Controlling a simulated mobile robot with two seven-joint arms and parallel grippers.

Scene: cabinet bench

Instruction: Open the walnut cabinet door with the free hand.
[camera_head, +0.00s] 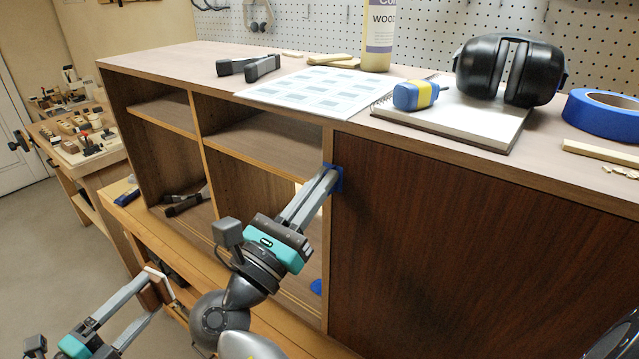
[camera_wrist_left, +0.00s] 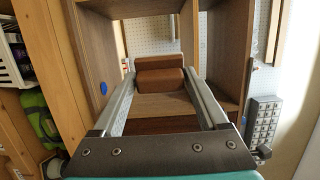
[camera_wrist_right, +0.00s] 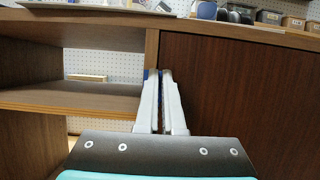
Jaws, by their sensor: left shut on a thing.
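The walnut cabinet door (camera_head: 470,240) is the dark panel on the right of the cabinet. It looks closed, flush with the frame, and also shows in the right wrist view (camera_wrist_right: 230,95). My right gripper (camera_head: 332,178) is at the door's upper left edge, its fingers close together. A blue piece (camera_head: 338,181) shows at its fingertips by the frame post; whether the fingers grip it I cannot tell. My left gripper (camera_head: 158,285) is low at the left, away from the door, shut on a brown block (camera_wrist_left: 160,82).
Open shelves (camera_head: 265,135) lie left of the door. On the cabinet top are black earmuffs (camera_head: 510,70), a notebook (camera_head: 465,120), a blue-yellow tool (camera_head: 414,95), blue tape (camera_head: 605,113), a printed sheet (camera_head: 315,90) and a bottle (camera_head: 380,35).

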